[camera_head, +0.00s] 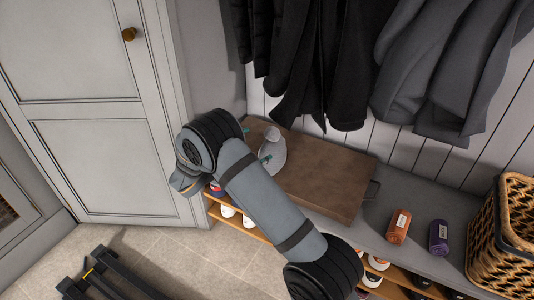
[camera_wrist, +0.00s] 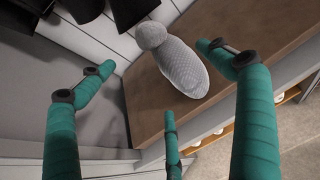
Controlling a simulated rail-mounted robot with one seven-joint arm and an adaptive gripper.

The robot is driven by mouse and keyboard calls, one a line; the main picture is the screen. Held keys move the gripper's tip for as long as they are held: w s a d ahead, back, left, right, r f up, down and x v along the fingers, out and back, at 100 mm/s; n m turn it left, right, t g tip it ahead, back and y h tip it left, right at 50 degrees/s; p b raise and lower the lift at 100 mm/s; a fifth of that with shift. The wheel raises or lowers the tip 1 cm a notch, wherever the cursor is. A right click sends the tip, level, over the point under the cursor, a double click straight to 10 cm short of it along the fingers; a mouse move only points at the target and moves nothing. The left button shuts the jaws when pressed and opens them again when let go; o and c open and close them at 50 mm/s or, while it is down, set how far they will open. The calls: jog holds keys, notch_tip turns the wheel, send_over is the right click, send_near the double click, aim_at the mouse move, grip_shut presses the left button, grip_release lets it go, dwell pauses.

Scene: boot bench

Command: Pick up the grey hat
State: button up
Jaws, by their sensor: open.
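The grey hat (camera_head: 272,155) is a knitted beanie with a round pompom. It lies on the left part of a brown flat box (camera_head: 325,180) on the bench, partly hidden by my arm. In the wrist view the hat (camera_wrist: 184,72) lies on the box top (camera_wrist: 262,22), pompom toward the wall. My gripper (camera_wrist: 158,78) is open and empty, its green fingers spread around the hat's outline in that view. I cannot tell whether any finger touches it. In the head view my arm hides most of the gripper; only small green tips show beside the hat.
Dark coats (camera_head: 320,60) and grey coats (camera_head: 450,65) hang above the bench (camera_head: 375,232). An orange rolled item (camera_head: 398,227), a purple one (camera_head: 438,237) and a wicker basket (camera_head: 503,235) stand to the right. Shoes sit on the shelf below. A grey cabinet (camera_head: 95,110) is at left.

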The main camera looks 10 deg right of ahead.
aim_at(264, 145)
jog(key=x, duration=0.4)
jog(key=shift+s+d+f+b, duration=0.1)
jog(key=shift+d+b, duration=0.1)
jog(key=shift+b, duration=0.15)
jog(key=b+x, duration=0.1)
jog(key=x, duration=0.5)
jog(key=shift+a, duration=0.1)
jog(key=shift+c, duration=1.1)
jog(key=c, duration=1.3)
